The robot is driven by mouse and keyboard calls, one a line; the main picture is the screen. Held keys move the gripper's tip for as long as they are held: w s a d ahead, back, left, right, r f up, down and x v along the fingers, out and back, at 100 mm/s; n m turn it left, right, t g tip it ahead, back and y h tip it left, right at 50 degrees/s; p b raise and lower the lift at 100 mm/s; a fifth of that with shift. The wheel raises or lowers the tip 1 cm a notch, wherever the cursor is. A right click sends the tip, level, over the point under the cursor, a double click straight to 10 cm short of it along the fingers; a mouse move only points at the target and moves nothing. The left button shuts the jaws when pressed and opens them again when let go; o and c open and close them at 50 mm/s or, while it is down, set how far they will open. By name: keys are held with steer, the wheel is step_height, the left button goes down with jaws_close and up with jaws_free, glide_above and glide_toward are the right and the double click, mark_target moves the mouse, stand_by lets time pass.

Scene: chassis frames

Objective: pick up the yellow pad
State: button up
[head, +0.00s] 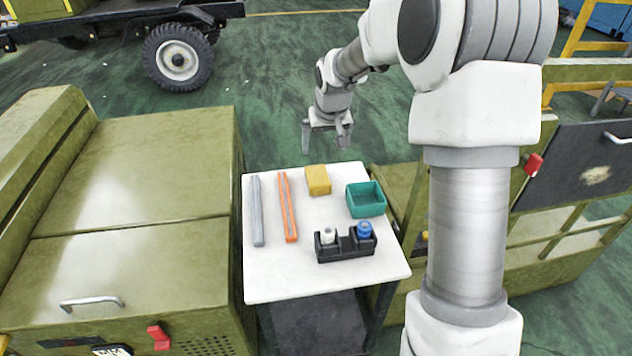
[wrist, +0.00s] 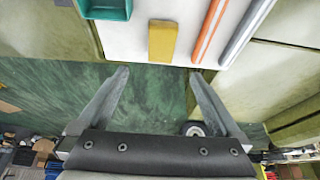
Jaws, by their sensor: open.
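The yellow pad (head: 318,180) is a small yellow block lying near the far edge of the white table (head: 275,277). In the wrist view the pad (wrist: 162,42) shows near the top middle, beyond the fingertips. My gripper (head: 326,145) is open and empty, above and beyond the far edge of the table, with its fingers pointing down. In the wrist view the two fingers of my gripper (wrist: 159,74) are spread wide with green floor between them. The gripper is apart from the pad.
Left of the pad lie an orange bar (head: 287,207) and a grey bar (head: 257,210). To its right is a teal open box (head: 366,199). A black holder (head: 345,246) with a white bottle and a blue bottle stands nearer. Olive machine bodies (head: 130,200) flank the table.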

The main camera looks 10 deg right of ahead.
steer(key=b, duration=0.3)
glide_toward(318, 175)
steer(key=x, duration=0.5)
steer(key=shift+d+f, duration=0.1)
steer(key=shift+f, duration=0.15)
steer(key=shift+b+x, duration=0.95)
steer(key=shift+x, duration=1.6)
steer(key=shift+w+f, duration=0.1)
steer(key=shift+f, duration=0.05)
steer(key=shift+c, duration=0.3)
steer(key=c, duration=1.1)
step_height(318, 175, up, 4)
steer(key=shift+r+p, duration=0.25)
steer(key=shift+p, duration=0.55)
steer(key=d+r+p, duration=0.1)
steer(key=d+r, duration=0.1)
steer(key=d, duration=0.1)
steer(key=d+r+p, duration=0.1)
steer(key=d+r, duration=0.1)
steer(key=d, duration=0.2)
steer(key=d+r+p, duration=0.1)
steer(key=d+r, duration=0.2)
steer(key=d, duration=0.1)
steer(key=shift+d, duration=0.2)
